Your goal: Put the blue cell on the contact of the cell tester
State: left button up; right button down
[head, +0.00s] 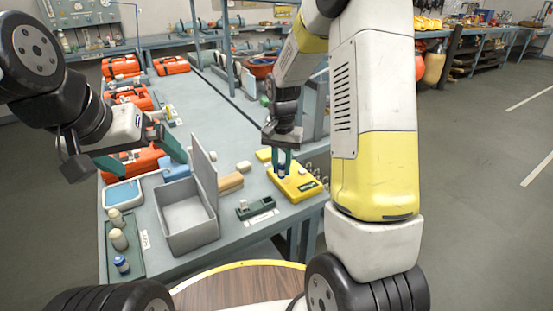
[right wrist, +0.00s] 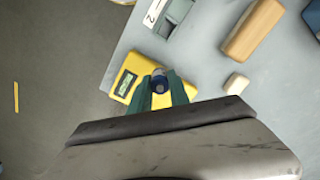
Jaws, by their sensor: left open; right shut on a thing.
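The blue cell (head: 282,171) is between the green fingers of my right gripper (head: 283,160), which is shut on it. In the right wrist view the cell (right wrist: 159,82) shows end-on between the fingertips (right wrist: 160,90). The yellow cell tester (head: 306,187) lies on the bench under the right gripper; it also shows in the right wrist view (right wrist: 125,84). The cell is over the tester; I cannot tell whether it touches. The contact is hidden by the cell and fingers. My left gripper (head: 140,156) is open and empty above the bench's left side.
A grey open box (head: 190,236) with a raised lid stands left of the tester. A green tray (head: 135,270) with several cells is at the front left. A small dark green holder (head: 262,206), a tan block (head: 230,183) and orange cases (head: 170,65) are also on the bench.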

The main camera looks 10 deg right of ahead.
jog(key=w+d, duration=0.1)
jog(key=w, duration=0.1)
jog(key=shift+w+d+f, duration=0.15)
jog(key=shift+w+d, duration=0.2)
jog(key=shift+d, duration=0.05)
jog(key=shift+f, duration=1.75)
jog(key=shift+f, duration=0.1)
jog(key=c, duration=1.2)
grip_release()
jog(key=shift+c, duration=0.2)
notch_tip(320, 180, up, 12)
jog(key=s+r+n+t+y, duration=0.1)
jog(key=s+r+n+t, duration=0.15)
jog(key=s+r, duration=0.85)
jog(key=s+a+r+n+t, duration=0.1)
jog(key=s+t, duration=0.1)
jog(key=s, duration=0.4)
jog(key=s+a+r+n+t+y, duration=0.1)
jog(key=s+n, duration=0.1)
jog(key=s, duration=0.5)
jog(key=shift+s+t, duration=0.15)
jog(key=shift+t, duration=0.2)
